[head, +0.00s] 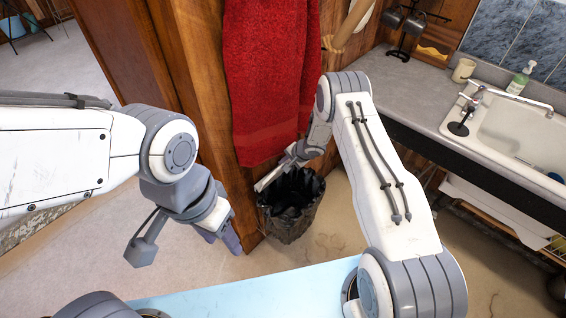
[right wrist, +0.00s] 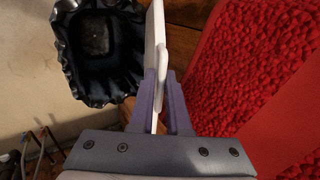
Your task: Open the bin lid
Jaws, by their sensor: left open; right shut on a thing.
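The bin (head: 290,212) stands on the floor by the wooden post, lined with a black bag. Its open mouth also shows in the right wrist view (right wrist: 98,62). The lid (right wrist: 155,40) is a thin white panel, seen nearly edge-on beside the mouth, so the mouth is uncovered. In the head view the lid (head: 267,178) is a short white strip at the bin's upper left rim. My right gripper (right wrist: 161,82) is shut on the lid's edge. My left gripper (head: 230,238) is open and empty, left of the bin and apart from it.
A red towel (head: 265,85) hangs right behind the bin, close to my right gripper. A counter (head: 430,100) with a sink (head: 515,130), soap bottle (head: 521,78) and cup (head: 463,70) runs along the right.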

